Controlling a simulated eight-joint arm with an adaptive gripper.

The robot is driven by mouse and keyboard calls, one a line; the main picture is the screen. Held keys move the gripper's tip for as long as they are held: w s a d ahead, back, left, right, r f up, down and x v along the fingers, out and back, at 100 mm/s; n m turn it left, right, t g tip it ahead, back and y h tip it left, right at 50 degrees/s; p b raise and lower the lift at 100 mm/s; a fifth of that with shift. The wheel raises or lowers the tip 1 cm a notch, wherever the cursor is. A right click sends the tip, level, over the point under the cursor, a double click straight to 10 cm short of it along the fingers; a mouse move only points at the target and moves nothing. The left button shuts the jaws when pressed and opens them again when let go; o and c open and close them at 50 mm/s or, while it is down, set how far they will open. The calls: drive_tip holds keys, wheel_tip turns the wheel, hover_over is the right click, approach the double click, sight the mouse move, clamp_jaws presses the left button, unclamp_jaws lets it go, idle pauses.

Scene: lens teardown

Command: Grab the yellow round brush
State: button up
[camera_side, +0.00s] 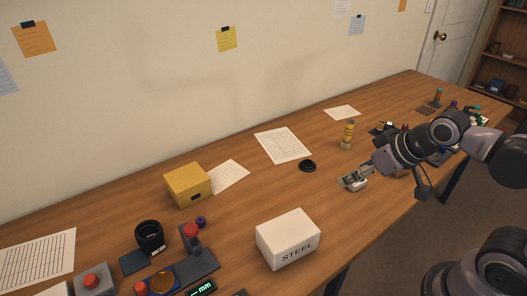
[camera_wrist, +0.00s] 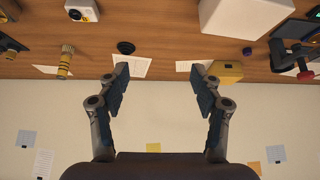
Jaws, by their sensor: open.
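A yellow upright cylinder with dark bands (camera_side: 347,136) stands on the table toward the right in the side view.
A black disc (camera_side: 307,166) lies left of my gripper. A white box marked STEEL (camera_side: 288,239) and a yellow box (camera_side: 187,184) stand further left. Paper sheets (camera_side: 283,145) lie flat at the back, before the wall. Small parts crowd the table's far right end (camera_side: 437,98).

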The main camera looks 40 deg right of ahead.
drive_tip(key=c, duration=0.3)
drive_tip(key=w+d+r+m+h, duration=0.1)
drive_tip(key=w+d+r+m, duration=0.1)
drive_tip(key=w+d+r, duration=0.3)
drive_tip(key=m+g+h, duration=0.2)
drive_tip(key=m+g, duration=0.1)
drive_tip(key=m, duration=0.2)
approach(351, 122)
drive_tip(key=shift+x, duration=5.7)
clamp_jaws()
